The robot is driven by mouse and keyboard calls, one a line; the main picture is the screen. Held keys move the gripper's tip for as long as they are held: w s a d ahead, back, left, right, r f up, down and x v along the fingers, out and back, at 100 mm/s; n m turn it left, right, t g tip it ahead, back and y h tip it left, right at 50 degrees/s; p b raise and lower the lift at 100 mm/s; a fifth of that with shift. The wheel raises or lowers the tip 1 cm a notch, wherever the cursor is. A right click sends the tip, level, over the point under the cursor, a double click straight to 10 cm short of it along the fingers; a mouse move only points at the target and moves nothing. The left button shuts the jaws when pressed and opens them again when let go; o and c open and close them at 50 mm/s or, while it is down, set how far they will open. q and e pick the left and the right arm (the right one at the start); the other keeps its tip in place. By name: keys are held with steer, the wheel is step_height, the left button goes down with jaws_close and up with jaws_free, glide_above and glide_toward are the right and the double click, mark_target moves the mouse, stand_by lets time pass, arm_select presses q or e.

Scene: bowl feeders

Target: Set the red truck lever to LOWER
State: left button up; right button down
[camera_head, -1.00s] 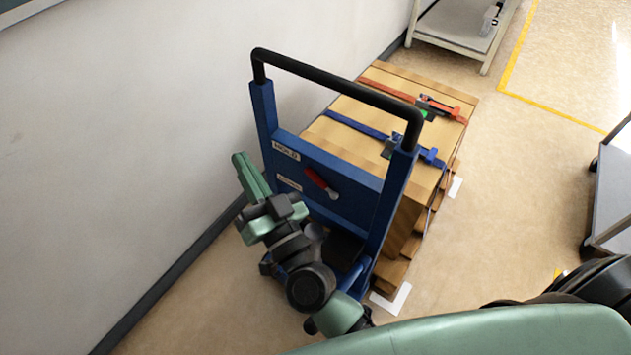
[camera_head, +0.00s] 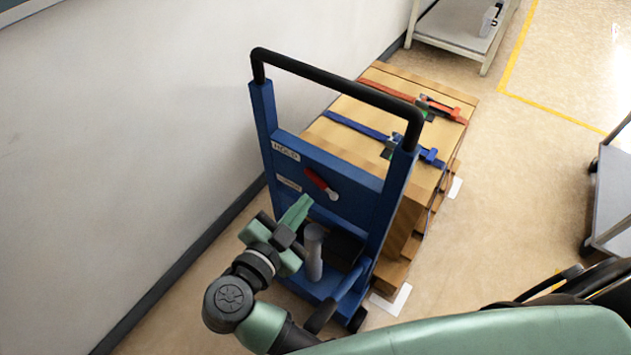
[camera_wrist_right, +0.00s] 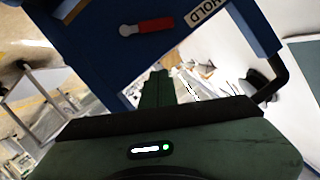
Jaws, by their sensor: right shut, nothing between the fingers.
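The blue hand truck (camera_head: 345,178) stands upright with a black top handle. Its red lever (camera_head: 315,181) is on the back panel and slants up-left from a pale pivot toward the HOLD label (camera_head: 286,151). The LOWER label (camera_head: 288,184) sits below HOLD. My right gripper (camera_head: 302,204) is shut and empty, just below the lever and apart from it, fingers pointing up-right. In the right wrist view the red lever (camera_wrist_right: 155,26) points toward HOLD (camera_wrist_right: 207,9), beyond the shut fingertips (camera_wrist_right: 159,76). LOWER is not seen there. My left gripper is not in view.
Stacked cardboard boxes (camera_head: 420,100) with orange and blue straps stand behind the truck. A wall (camera_head: 120,150) runs close along the left. A shelf cart (camera_head: 460,30) stands at the back, and another cart (camera_head: 615,200) at the right. Floor between is clear.

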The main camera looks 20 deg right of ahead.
mark_target(323, 174)
steer(key=x, duration=1)
steer(key=shift+r+p, duration=0.15)
steer(key=shift+p, duration=0.25)
steer(key=f, duration=0.1)
steer(key=w+a+f, duration=0.1)
steer(key=f, duration=0.1)
steer(key=shift+w, duration=0.2)
steer(key=shift+w+a+f, duration=0.1)
steer(key=shift+w+f, duration=0.05)
steer(key=shift+f, duration=0.25)
